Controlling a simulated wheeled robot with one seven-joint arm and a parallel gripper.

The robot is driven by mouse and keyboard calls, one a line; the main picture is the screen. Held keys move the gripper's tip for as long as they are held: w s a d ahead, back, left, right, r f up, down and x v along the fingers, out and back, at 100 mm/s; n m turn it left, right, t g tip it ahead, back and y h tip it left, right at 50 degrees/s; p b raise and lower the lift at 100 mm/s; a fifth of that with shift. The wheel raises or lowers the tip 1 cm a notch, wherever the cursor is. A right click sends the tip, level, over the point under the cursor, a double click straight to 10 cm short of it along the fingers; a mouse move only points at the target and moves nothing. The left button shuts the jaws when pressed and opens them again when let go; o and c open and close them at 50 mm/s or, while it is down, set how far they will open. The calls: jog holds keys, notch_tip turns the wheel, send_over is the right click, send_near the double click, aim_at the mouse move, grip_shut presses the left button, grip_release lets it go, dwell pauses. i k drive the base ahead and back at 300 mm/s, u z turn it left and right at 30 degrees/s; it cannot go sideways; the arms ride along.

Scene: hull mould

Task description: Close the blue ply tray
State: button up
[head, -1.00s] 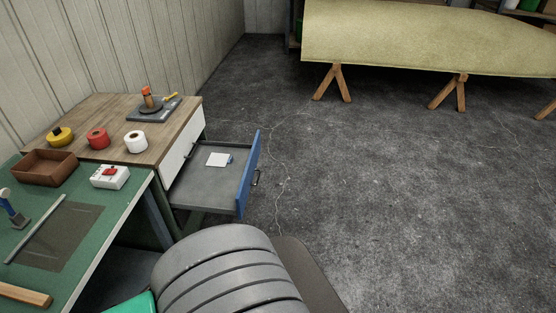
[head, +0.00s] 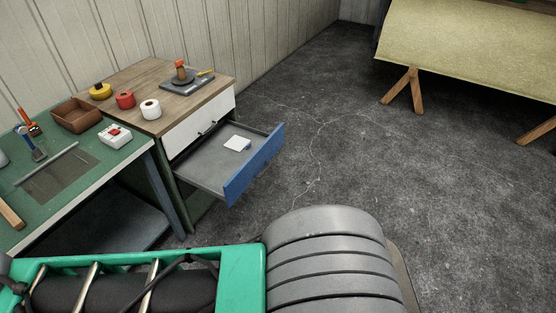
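The blue ply tray (head: 254,165) is a drawer with a blue front and a grey inside. A white block or pad of sheets (head: 237,143) lies in the tray. The tray's outer face is turned partly away, and I see no handle on it now. My gripper is not in view. A green and black part and a grey ribbed part, which look like my arm, fill the bottom of the view, short of the tray.
A green-topped bench (head: 80,165) with a brown box (head: 76,115) and tools adjoins the cabinet. Yellow, red and white rolls stand on the cabinet top. A covered hull mould (head: 470,45) rests on wooden trestles at upper right. The grey floor (head: 400,170) right of the tray is clear.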

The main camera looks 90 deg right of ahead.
aim_at(221, 171)
jog(key=z, duration=3.05)
jog(key=k, duration=0.5)
jog(key=u, duration=0.95)
jog(key=i, duration=1.3)
jog(key=z, duration=0.15)
